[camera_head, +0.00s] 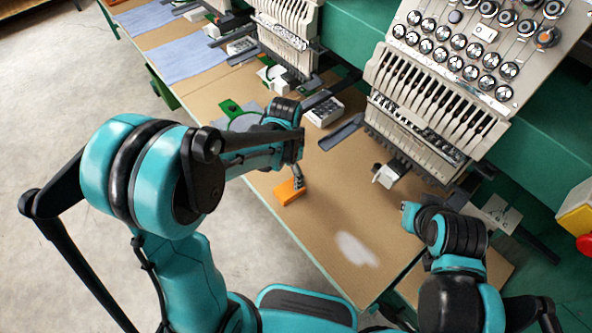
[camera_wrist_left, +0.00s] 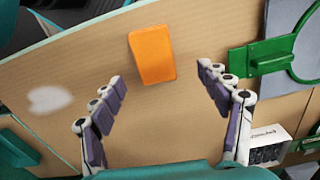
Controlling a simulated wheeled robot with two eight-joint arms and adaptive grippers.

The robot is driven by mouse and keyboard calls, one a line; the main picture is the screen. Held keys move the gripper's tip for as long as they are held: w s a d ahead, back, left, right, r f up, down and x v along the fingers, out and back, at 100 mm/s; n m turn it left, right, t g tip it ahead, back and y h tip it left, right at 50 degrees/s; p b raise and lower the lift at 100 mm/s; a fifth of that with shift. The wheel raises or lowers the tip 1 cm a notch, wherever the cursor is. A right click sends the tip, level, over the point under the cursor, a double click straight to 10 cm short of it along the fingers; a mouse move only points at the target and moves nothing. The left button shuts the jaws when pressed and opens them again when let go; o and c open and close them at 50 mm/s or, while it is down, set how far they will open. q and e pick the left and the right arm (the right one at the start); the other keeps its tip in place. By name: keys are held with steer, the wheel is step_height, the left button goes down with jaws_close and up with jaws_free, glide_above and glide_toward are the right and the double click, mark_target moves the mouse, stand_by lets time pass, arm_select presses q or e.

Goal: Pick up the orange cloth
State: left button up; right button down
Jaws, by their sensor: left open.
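The orange cloth (camera_head: 289,191) is a small folded rectangular block lying on the tan work table near its front edge, below my left gripper (camera_head: 298,180). In the left wrist view the cloth (camera_wrist_left: 152,54) lies flat ahead of the fingertips, roughly between their lines. My left gripper (camera_wrist_left: 163,88) is open and empty, its two fingers spread on either side and apart from the cloth. In the head view the left arm hides part of the area around it. My right arm shows at lower right, but its gripper fingers cannot be made out.
The tan table (camera_head: 335,205) is bare around the cloth, with a pale patch (camera_head: 356,249) nearer the front. A green hoop frame (camera_wrist_left: 270,52) and a small black-and-white box (camera_wrist_left: 266,144) lie nearby. Embroidery machine heads (camera_head: 430,110) stand along the back. Blue-grey fabric (camera_head: 185,58) lies farther left.

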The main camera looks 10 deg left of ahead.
mark_target(289, 188)
arm_select(q)
steer(key=f, duration=0.1)
steer(key=f+b, duration=0.1)
steer(key=shift+s+d+f, duration=0.15)
steer(key=shift+s+f, duration=0.2)
step_height(289, 188, down, 5)
steer(key=shift+d+r+b, duration=0.15)
steer(key=shift+b, duration=0.95)
steer(key=shift+r, duration=0.1)
steer(key=shift+c, duration=0.6)
steer(key=c, duration=1)
